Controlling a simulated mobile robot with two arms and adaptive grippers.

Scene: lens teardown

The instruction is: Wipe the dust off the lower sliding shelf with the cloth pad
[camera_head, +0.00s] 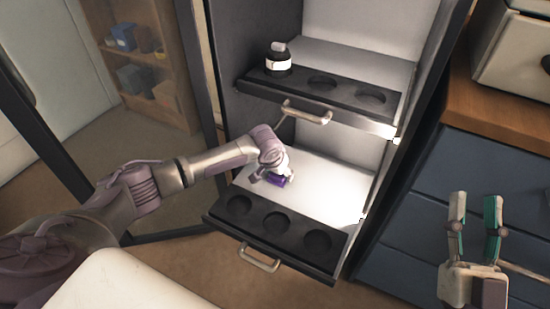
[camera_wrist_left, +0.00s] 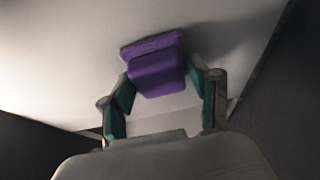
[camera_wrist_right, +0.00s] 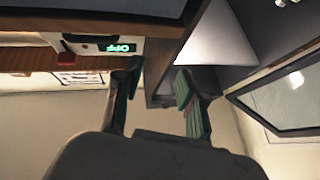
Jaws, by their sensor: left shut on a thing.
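The lower sliding shelf (camera_head: 330,189) is pulled out, with a pale flat surface and a dark front strip with three round recesses. My left gripper (camera_head: 277,179) reaches in over its pale surface. In the left wrist view, the gripper (camera_wrist_left: 163,100) is shut on the purple cloth pad (camera_wrist_left: 157,72), whose flat face is at the pale shelf surface (camera_wrist_left: 60,60). The pad also shows as a small purple patch in the head view (camera_head: 279,181). I cannot make out dust on the shelf. My right gripper (camera_head: 476,212) is open and empty, at the right, away from the shelf.
Handles (camera_head: 259,259) stick out at the shelf fronts. Blue drawers (camera_head: 416,187) under a wooden top stand at the right.

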